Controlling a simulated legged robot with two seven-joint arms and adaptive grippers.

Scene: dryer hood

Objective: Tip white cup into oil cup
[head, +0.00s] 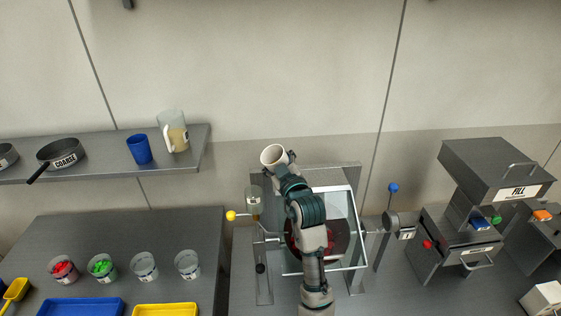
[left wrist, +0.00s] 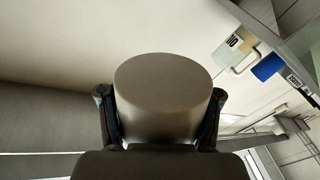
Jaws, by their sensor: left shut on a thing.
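A white cup (head: 272,156) is at the end of my left arm in the head view, tilted, with its round mouth turned towards the camera and left. My left gripper (head: 283,167) is shut on it. In the left wrist view the cup (left wrist: 165,95) fills the space between the two fingers of my left gripper (left wrist: 160,108). A small clear cup (head: 253,195) stands on the frame below and left of the white cup, apart from it; no label on it is readable. What is inside the white cup is not clear. My right gripper is not in view.
A glass-fronted hood (head: 351,262) lies behind my arm. A yellow-knobbed lever (head: 232,215) sits left of the clear cup. A shelf (head: 100,150) at left holds a labelled jug (head: 176,140), a blue cup (head: 139,149) and a pan (head: 60,153). A FILL machine (head: 490,180) stands right.

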